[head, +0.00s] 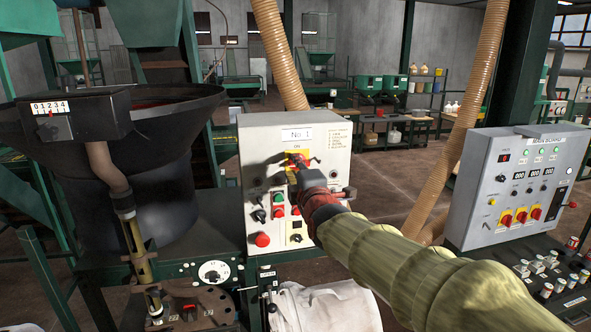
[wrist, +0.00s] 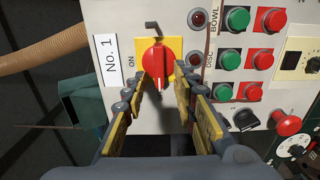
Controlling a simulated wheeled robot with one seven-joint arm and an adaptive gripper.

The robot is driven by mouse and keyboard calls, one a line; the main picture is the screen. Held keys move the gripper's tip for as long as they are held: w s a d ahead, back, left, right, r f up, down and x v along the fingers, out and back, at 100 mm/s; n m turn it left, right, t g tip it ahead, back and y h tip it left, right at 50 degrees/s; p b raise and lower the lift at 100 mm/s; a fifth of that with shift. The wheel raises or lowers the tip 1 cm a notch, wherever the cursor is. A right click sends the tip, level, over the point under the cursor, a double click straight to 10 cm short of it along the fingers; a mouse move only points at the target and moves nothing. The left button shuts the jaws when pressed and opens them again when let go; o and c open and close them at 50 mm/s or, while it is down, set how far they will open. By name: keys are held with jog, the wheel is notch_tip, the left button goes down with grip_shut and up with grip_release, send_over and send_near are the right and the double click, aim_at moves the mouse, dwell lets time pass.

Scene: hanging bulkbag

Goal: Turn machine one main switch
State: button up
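The No. 1 machine panel (head: 258,150) is a pale box with a "No. 1" label (head: 297,134). Its main switch (wrist: 153,58) is a red rotary knob on a yellow plate, with "ON" printed beside it in the wrist view. The knob's grip bar runs up and down in that view. In the head view the yellow plate (head: 293,156) shows partly behind my gripper (head: 298,168). In the wrist view my gripper (wrist: 161,80) is open, its fingers on either side of the knob's lower part. I cannot tell whether they touch it.
Green and red buttons (wrist: 237,19) and a red mushroom button (wrist: 286,123) sit close by on the panel. A dark hopper (head: 120,140) stands left. A grey main-board panel (head: 520,180) with several red-yellow switches stands right. A ribbed hose (head: 278,50) hangs behind.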

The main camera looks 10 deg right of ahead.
jog(key=shift+s, duration=0.1)
jog(key=s, duration=1.2)
jog(key=shift+w, duration=0.1)
jog(key=s+a+f+m+g, duration=0.1)
jog(key=s+f+m+g, duration=0.15)
jog(key=f, duration=0.25)
jog(key=s+f+m+g+y, duration=0.1)
jog(key=s+f+m+g, duration=0.1)
jog(key=f+m, duration=0.25)
jog(key=s+a+f+m+g, duration=0.1)
jog(key=s+f+m+g, duration=0.1)
jog(key=f, duration=0.4)
jog(key=s+d+f+m+g+b, duration=0.1)
jog(key=s+f+m+g, duration=0.1)
jog(key=s, duration=0.5)
jog(key=s+d+f+m+g+b, duration=0.1)
jog(key=s+f+m+g, duration=0.1)
jog(key=s+f+m, duration=0.2)
jog(key=s+d+f+m+g+h+b, duration=0.1)
jog(key=s+f+m+g, duration=0.1)
jog(key=s+f, duration=0.4)
jog(key=s+m, duration=0.1)
jog(key=s, duration=0.4)
jog(key=shift+d+b, duration=0.25)
jog(key=shift+b, duration=0.05)
